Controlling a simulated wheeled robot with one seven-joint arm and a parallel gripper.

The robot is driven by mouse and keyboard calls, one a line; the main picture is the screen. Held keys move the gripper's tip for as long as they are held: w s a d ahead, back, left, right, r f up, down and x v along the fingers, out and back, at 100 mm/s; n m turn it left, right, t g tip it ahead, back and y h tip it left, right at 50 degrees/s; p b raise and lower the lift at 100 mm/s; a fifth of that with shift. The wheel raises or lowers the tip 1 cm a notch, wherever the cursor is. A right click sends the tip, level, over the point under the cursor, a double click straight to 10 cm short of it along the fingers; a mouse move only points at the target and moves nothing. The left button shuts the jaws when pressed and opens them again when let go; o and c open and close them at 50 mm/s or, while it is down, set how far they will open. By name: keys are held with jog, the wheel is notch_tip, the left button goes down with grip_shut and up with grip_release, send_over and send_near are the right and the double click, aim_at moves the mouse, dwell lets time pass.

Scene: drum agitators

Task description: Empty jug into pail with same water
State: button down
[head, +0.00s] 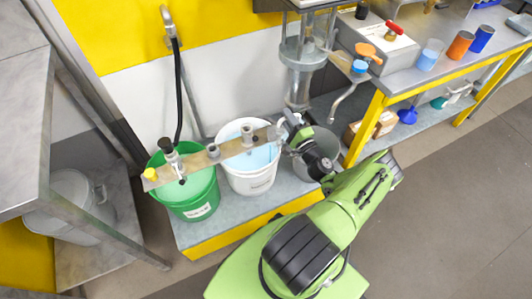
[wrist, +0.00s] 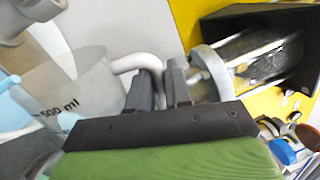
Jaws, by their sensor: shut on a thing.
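My gripper (wrist: 160,85) is shut on the white handle (wrist: 138,62) of a clear jug (wrist: 85,85) marked 500 ml in the wrist view. How much water the jug holds is unclear. In the head view the jug is mostly hidden near my gripper (head: 290,122), at the right side of the white pail. The white pail (head: 250,183) holds light blue water. A green pail (head: 190,207) stands to its left, its contents greenish. A grey pail (head: 325,138) stands to the right, partly hidden behind my arm.
A drum agitator (head: 303,55) hangs above the grey pail. A black hose (head: 178,90) comes down at the left. The right bench holds blue and orange cups (head: 461,44).

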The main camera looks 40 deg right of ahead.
aim_at(302, 120)
jog(key=shift+w+a+r+n+y+p, duration=0.15)
jog(key=shift+a+r+n+y+p, duration=0.2)
jog(key=shift+a+n+p, duration=0.45)
dwell(0.4)
jog(key=d+f+m+b, duration=0.1)
jog(key=d+f+m+h+b, duration=0.1)
jog(key=d+m, duration=0.1)
jog(key=s+d+f+m+b, duration=0.1)
jog(key=d+m+b, duration=0.1)
jog(key=shift+d+h, duration=0.2)
jog(key=shift+h, duration=0.05)
jog(key=shift+d+r+m+g, duration=0.1)
jog(key=shift+d+m+g, duration=0.2)
jog(key=shift+m, duration=0.3)
jog(key=m, duration=0.1)
jog(key=d+m, duration=0.2)
jog(key=m, duration=0.1)
jog(key=shift+s+d+g+h, duration=0.2)
jog(key=shift+s+g+h, duration=0.1)
jog(key=shift+h, duration=0.1)
jog(key=s+d+f+m+g, duration=0.1)
jog(key=d+f+m, duration=0.6)
jog(key=f, duration=0.3)
jog(key=shift+s+f+m+g, duration=0.15)
jog(key=shift+f+m+g, duration=0.2)
jog(key=shift+m, duration=0.55)
